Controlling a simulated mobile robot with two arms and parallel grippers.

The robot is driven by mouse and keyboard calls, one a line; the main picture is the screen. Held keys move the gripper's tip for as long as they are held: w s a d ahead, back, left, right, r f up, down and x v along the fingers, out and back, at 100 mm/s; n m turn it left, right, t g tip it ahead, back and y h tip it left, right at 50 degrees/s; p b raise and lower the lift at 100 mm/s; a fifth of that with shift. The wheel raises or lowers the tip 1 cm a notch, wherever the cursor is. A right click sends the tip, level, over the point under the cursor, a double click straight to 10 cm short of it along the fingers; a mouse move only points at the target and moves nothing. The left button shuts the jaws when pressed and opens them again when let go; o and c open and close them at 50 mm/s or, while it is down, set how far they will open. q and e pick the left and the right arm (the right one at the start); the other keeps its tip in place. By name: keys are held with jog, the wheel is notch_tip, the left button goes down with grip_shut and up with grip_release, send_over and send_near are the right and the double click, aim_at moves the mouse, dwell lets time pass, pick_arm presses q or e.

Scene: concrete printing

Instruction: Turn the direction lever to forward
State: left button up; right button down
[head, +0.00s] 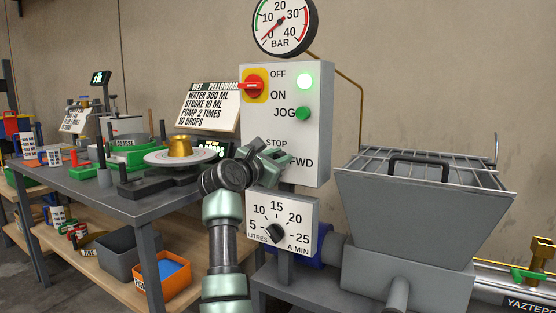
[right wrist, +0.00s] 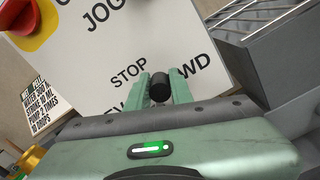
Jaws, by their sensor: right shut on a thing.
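The grey control box (head: 314,140) carries the labels OFF, ON, JOG, STOP and FWD. My right gripper (head: 284,160) is at the lower part of its face, beside FWD and under STOP. In the right wrist view its two green fingers (right wrist: 162,82) are shut on the direction lever's black knob (right wrist: 160,89). The knob sits between STOP on its left and the partly covered FWD on its right; a label at lower left is mostly hidden. The gripper and wrist hide the lever in the head view, and its shaft cannot be made out. My left gripper is not in view.
A red switch (head: 253,86) on a yellow plate, a lit green lamp (head: 305,81) and a green button (head: 303,114) are above my gripper. A dial box (head: 303,211) is just below. A grey hopper (head: 420,210) stands close right; a workbench (head: 95,195) is left.

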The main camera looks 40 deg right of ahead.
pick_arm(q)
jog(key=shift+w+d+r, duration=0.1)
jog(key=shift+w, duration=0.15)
pick_arm(e)
jog(key=shift+f, duration=0.15)
jog(key=c, duration=1.3)
grip_release()
jog(key=shift+o, duration=0.2)
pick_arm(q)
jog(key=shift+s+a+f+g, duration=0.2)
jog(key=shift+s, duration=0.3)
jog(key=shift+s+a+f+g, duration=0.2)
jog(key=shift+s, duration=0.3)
pick_arm(e)
jog(key=v, duration=0.8)
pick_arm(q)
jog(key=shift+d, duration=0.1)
pick_arm(e)
jog(key=shift+d, duration=0.1)
